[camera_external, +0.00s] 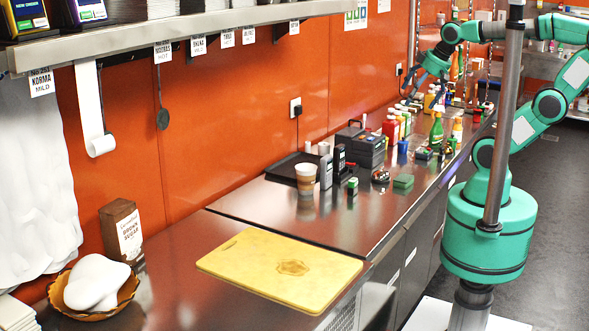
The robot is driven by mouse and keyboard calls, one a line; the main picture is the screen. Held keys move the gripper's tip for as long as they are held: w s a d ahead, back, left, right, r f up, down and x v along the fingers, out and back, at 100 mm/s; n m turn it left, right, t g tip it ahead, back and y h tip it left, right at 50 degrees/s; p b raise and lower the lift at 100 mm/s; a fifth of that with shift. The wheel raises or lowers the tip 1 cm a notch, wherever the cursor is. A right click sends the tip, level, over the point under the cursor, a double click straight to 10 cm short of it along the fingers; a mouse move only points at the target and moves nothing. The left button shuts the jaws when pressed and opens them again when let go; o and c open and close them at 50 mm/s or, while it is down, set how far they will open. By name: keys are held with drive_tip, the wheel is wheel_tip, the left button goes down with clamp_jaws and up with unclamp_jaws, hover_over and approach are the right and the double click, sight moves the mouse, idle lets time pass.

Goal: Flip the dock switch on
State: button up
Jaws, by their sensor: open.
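I cannot single out the dock switch for certain in the external view. A white wall plate (296,106) with a dark cord is on the orange wall above the counter. A smaller plate (399,69) is farther along the wall, close to my gripper. My gripper (408,87) is at the end of the teal arm, above the far part of the counter near the wall. It is small in the picture, and it appears open with nothing visible in it. Its exact gap to the wall or the bottles below cannot be told.
Several sauce bottles (437,131) stand below and in front of my gripper. A dark box (362,146), a paper cup (306,178) and a black tray (285,170) are nearer. A yellow cutting board (230,262) lies in front. A shelf (215,22) overhangs the near counter.

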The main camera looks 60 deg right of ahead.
drive_tip(key=shift+s+a+f, duration=0.15)
drive_tip(key=shift+s+f, duration=0.15)
drive_tip(key=shift+s, duration=0.15)
